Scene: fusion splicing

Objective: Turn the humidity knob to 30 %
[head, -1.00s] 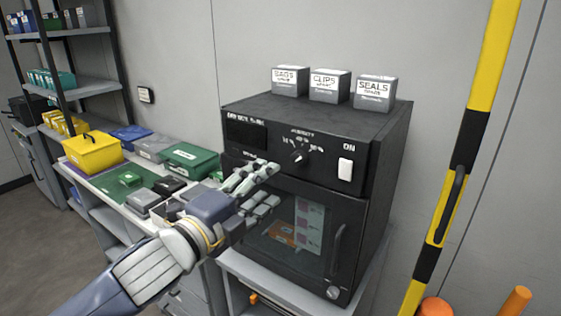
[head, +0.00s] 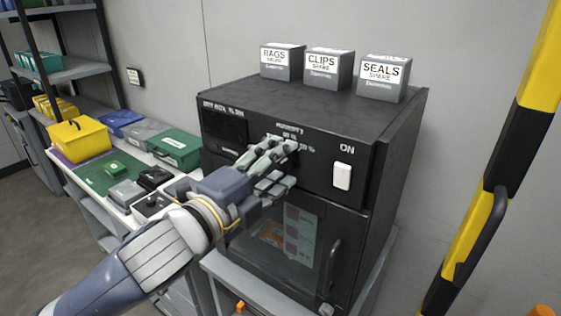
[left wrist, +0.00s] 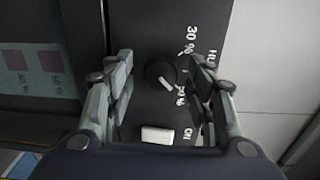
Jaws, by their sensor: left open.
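The round black humidity knob (left wrist: 160,72) is on the black cabinet's front panel. In the left wrist view its white pointer mark is turned to the lower right, toward a partly legible label at the opposite end of the scale from "30 %". The "30 %" label (left wrist: 191,40) is above right of the knob there. My left gripper (left wrist: 161,68) is open, its fingers on either side of the knob in that view; I cannot tell whether they touch it. In the head view the left gripper (head: 280,162) covers the knob. My right gripper is not in view.
The dark cabinet (head: 390,130) has a white ON switch (head: 342,177) right of the knob and a glass door with a handle (head: 331,265) below. BAGS, CLIPS and SEALS boxes stand on top. A bench with cases (head: 174,149) is at left, a yellow-black post (head: 480,215) at right.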

